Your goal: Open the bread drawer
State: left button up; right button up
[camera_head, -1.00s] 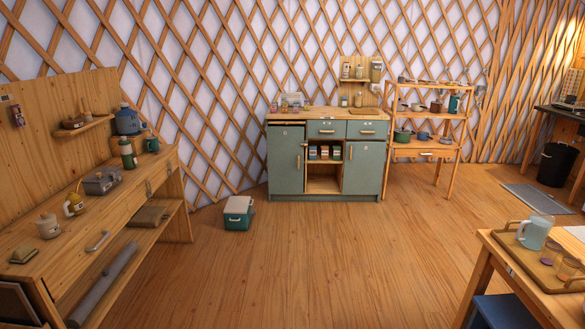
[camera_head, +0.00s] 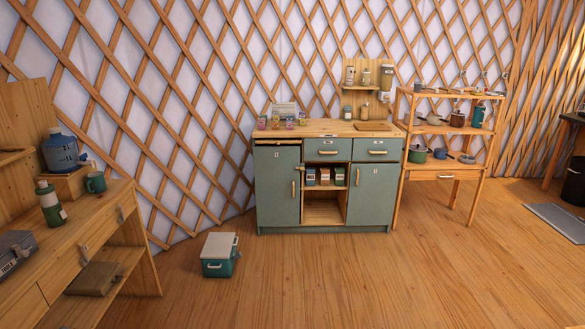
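A green-grey cabinet (camera_head: 278,185) with a wooden top stands against the lattice wall, ahead of me. Below its top are two drawers side by side, a left drawer (camera_head: 318,145) and a right drawer (camera_head: 388,145). Both look shut and have light bar handles. Small labels are on the fronts, too small to read, so I cannot tell which is the bread drawer. Another drawer (camera_head: 464,174) sits low in the wooden rack to the right. Neither of my grippers is in view.
A teal cool box (camera_head: 216,268) with a pale lid stands on the floor left of the cabinet. A wooden workbench (camera_head: 118,197) with a flask and mug is at the left. The wooden rack (camera_head: 488,145) adjoins the cabinet. The floor (camera_head: 350,280) before the cabinet is clear.

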aim_at(314, 149)
jog(key=i, duration=1.8)
jog(key=i+j+z, duration=0.15)
jog(key=i+z, duration=0.25)
jog(key=i, duration=0.25)
jog(key=i+j+z, duration=0.4)
jog(key=i, duration=0.2)
jog(key=i+j+z, duration=0.4)
jog(key=i, duration=0.2)
